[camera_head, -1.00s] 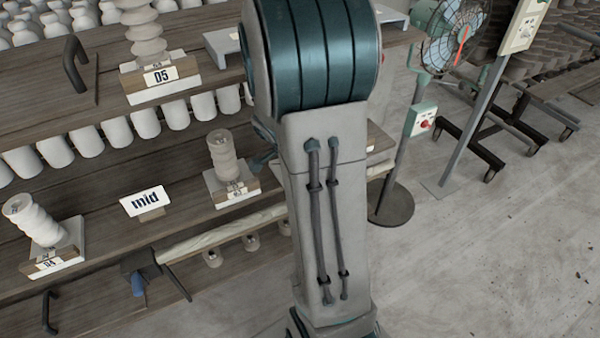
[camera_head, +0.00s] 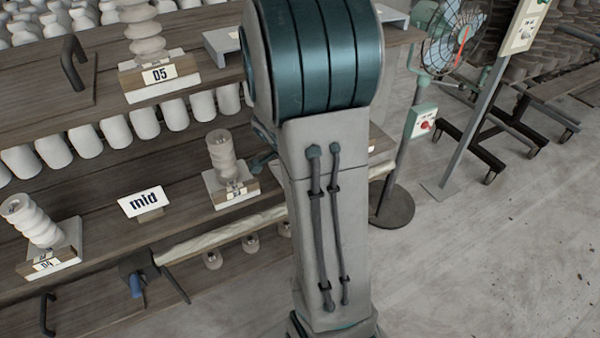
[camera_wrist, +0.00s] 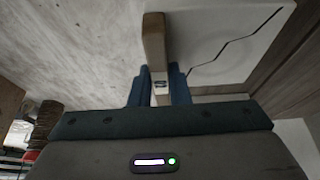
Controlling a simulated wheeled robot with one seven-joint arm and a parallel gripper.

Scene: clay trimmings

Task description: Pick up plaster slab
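The plaster slab (camera_wrist: 215,45) is a pale plate with a dark jagged crack, at the upper right of the wrist view. A wooden strip (camera_wrist: 154,45) with a small label runs along its left edge. My gripper (camera_wrist: 160,88) has its blue fingers close on both sides of this strip, with no clear gap, and appears shut on it. The fingertips are partly hidden by the strip and by the gripper body. In the head view my arm hides the gripper and this slab.
Wooden shelves at the left hold a stand marked 05 (camera_head: 160,75), a stand (camera_head: 232,190) beside the "mid" sign (camera_head: 143,202), and another stand (camera_head: 50,258) at the lower left. A fan (camera_head: 452,38) and wheeled racks stand at the back right.

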